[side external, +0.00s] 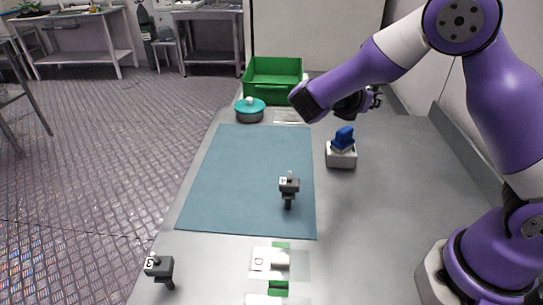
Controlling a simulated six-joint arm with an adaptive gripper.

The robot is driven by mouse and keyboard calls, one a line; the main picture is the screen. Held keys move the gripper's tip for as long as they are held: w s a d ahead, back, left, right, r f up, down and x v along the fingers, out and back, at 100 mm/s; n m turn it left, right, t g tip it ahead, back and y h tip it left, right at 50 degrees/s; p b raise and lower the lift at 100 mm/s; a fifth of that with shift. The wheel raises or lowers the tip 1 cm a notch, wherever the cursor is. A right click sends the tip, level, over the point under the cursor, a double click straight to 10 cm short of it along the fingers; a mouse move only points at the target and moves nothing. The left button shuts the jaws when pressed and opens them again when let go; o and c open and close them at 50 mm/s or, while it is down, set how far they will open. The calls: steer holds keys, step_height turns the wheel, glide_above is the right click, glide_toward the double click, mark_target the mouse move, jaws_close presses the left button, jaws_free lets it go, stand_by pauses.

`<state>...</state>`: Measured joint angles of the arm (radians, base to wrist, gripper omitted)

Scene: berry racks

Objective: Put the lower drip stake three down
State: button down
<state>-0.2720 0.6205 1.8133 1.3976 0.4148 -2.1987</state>
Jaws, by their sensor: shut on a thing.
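My gripper (372,98) is in the upper right, above the bench and behind my purple wrist. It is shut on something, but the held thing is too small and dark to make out. A dark drip stake (159,268) with a white label that looks like a 3 is at the front left, away from my gripper. Another dark stake (289,187) stands on the blue-green mat (240,165), with a small label I cannot read.
A blue piece (344,138) sits on a pale block (341,156) below my gripper. A green crate (273,92) and a teal-lidded pot (250,111) stand at the back. A clear plate with green and white parts (270,261) lies at the front. The mat's left part is clear.

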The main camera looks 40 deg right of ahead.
steer(key=n+t, duration=0.2)
glide_above(324, 133)
step_height(324, 133, down, 14)
steer(key=shift+r, duration=0.1)
steer(key=shift+f, duration=0.2)
steer(key=c, duration=1)
jaws_free()
steer(key=shift+y, duration=0.3)
steer(key=shift+o, duration=0.2)
steer(key=shift+r, duration=0.1)
